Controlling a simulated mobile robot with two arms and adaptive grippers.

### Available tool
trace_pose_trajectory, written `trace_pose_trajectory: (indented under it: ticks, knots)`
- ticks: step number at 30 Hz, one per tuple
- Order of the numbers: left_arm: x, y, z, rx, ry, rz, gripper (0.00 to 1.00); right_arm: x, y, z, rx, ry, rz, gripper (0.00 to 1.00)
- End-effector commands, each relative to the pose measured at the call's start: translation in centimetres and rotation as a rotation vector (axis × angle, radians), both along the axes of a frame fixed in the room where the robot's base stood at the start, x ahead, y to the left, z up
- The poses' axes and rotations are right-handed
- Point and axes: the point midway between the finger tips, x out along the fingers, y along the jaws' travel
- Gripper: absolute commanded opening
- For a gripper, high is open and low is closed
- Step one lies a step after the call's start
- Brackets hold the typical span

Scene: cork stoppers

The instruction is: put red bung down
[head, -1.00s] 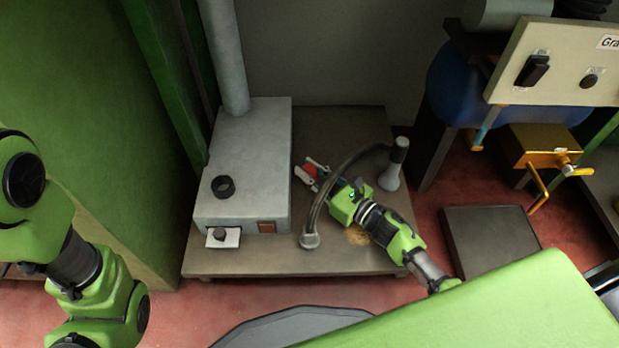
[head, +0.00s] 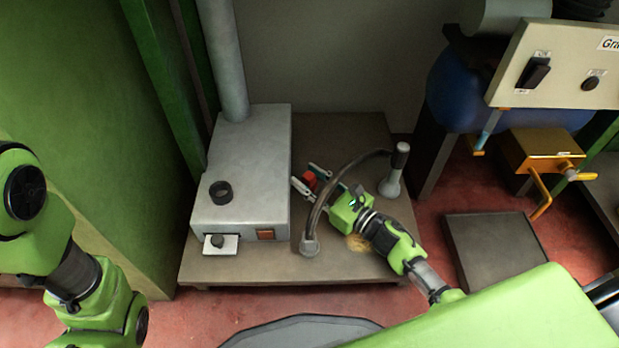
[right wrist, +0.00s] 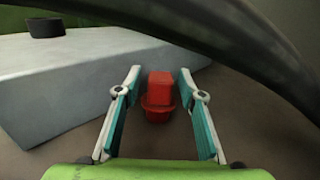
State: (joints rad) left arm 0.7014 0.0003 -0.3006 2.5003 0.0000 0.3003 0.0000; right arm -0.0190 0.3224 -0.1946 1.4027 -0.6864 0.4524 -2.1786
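The red bung (head: 309,180) is on the brown platform (head: 345,130), just right of the grey box. In the right wrist view the bung (right wrist: 159,95) sits between my right gripper's two fingertips, with a gap on each side. My right gripper (head: 311,178) is open around it, its white and teal fingers apart. The bung's wider rim faces my gripper in the wrist view. My left arm shows at the left edge of the head view, but its gripper is outside the picture.
The grey box (head: 262,160) with a black ring (head: 220,192) on top stands left of the bung. A dark curved hose (head: 335,178) arches over my right gripper. A grey cone-shaped stand (head: 392,182) is at the right. Platform behind the bung is clear.

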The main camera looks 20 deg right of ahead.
Motion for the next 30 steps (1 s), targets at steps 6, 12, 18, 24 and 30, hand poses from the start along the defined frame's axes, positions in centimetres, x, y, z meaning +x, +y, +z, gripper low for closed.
trace_pose_trajectory:
  ticks: [6, 12, 18, 24, 30]
  knots:
    - [0.0, 0.0, -0.3, 0.000, 0.001, 0.000, 0.40, -0.4, -0.1, -1.7, -0.015, 0.023, -0.005, 0.36]
    - [0.1, 0.0, 0.4, 0.000, 0.002, 0.001, 0.40, -0.4, 0.0, -1.1, -0.015, 0.025, -0.004, 0.36]
    - [0.1, 0.0, 2.3, 0.000, 0.004, 0.001, 0.40, -2.3, -1.0, -0.2, -0.011, 0.030, -0.005, 0.36]
    - [0.1, 0.0, 4.2, 0.000, 0.004, 0.001, 0.40, -6.5, -3.4, 0.1, -0.010, 0.028, -0.005, 0.36]
    - [0.1, 0.0, 5.2, -0.001, 0.003, 0.001, 0.40, -9.4, -5.1, 0.1, -0.009, 0.022, -0.005, 0.36]
